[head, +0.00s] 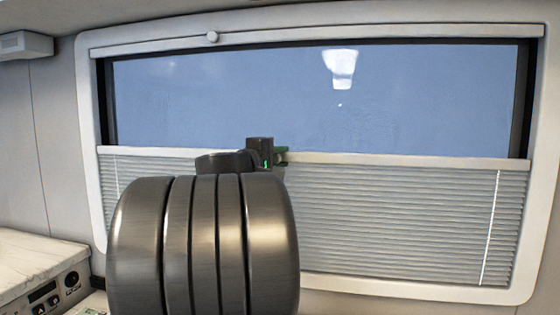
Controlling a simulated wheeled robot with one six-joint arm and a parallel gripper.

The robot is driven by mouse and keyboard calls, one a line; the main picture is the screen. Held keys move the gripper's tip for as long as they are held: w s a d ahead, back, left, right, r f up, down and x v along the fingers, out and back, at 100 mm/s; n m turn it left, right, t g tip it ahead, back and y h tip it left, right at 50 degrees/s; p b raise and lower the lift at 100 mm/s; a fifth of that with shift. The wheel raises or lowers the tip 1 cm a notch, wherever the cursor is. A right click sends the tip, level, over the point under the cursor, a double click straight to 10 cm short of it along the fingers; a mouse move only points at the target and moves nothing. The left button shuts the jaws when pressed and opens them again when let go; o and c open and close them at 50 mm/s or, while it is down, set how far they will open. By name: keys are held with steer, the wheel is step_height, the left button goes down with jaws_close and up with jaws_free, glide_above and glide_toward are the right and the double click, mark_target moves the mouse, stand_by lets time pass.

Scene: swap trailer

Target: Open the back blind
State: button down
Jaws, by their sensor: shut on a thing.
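The blind (400,225) is a grey pleated shade in a pale window frame. It covers the lower half of the window, and its pale top rail (420,161) lies level across the middle. Above the rail the window pane (220,95) is bare and blue. My gripper (281,156) is at the rail, left of its middle, and is shut on it. The fingertips are small and partly hidden by my own arm, which also covers the left part of the blind.
A light counter (30,262) with a control panel (55,293) stands at the lower left. A grey wall box (25,45) is at the upper left.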

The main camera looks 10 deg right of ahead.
step_height(320, 180, down, 20)
steer(key=b, duration=1.9)
steer(key=shift+r, duration=0.15)
steer(key=c, duration=1.2)
jaws_free()
steer(key=shift+a, duration=0.1)
steer(key=shift+p+v, duration=1.15)
steer(key=shift+v, duration=5.65)
